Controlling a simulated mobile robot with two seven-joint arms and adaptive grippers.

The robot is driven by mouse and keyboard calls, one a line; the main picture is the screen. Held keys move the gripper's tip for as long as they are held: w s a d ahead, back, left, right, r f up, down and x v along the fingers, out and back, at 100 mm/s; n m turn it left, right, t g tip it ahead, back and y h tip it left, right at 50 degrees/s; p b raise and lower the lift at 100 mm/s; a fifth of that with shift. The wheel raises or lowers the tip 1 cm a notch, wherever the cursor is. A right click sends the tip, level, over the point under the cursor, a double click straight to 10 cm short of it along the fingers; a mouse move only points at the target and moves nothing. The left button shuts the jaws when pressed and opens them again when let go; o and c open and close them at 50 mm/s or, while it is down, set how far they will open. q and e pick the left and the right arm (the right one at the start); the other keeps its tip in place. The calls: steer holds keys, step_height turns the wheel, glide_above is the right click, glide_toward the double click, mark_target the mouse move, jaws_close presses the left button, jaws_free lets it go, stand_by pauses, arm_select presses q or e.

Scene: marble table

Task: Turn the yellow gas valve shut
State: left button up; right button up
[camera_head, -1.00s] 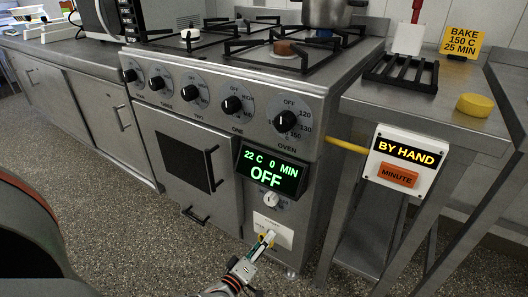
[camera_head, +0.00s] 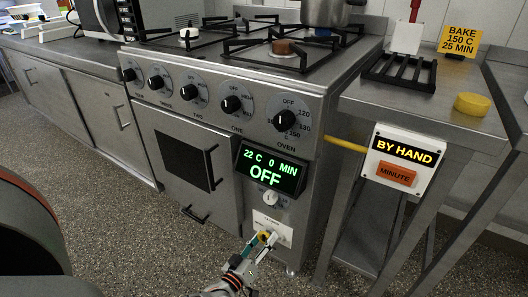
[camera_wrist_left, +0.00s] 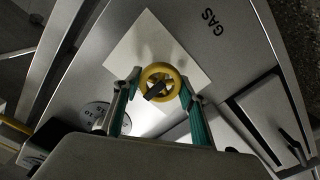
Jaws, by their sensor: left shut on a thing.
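The yellow gas valve (camera_wrist_left: 158,82) is a round yellow wheel with a dark bar across its middle, on a white square plate (camera_wrist_left: 190,50) low on the stove's front. In the wrist view the word GAS is printed on the panel beside it. My left gripper (camera_wrist_left: 157,90) has one finger on each side of the wheel and is shut on it. In the head view my left gripper (camera_head: 258,243) reaches up from the bottom to the plate, and a little yellow shows between its fingers. My right gripper is not in view.
Above the valve is a lit display (camera_head: 268,172) reading 22 C, 0 MIN, OFF. A row of black knobs (camera_head: 231,104) runs along the stove's front. A BY HAND box (camera_head: 403,162) with an orange MINUTE button hangs at right. The floor (camera_head: 110,220) at left is clear.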

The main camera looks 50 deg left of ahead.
arm_select(q)
steer(key=o, duration=1.1)
steer(key=v, duration=1.2)
steer(key=shift+f, duration=0.1)
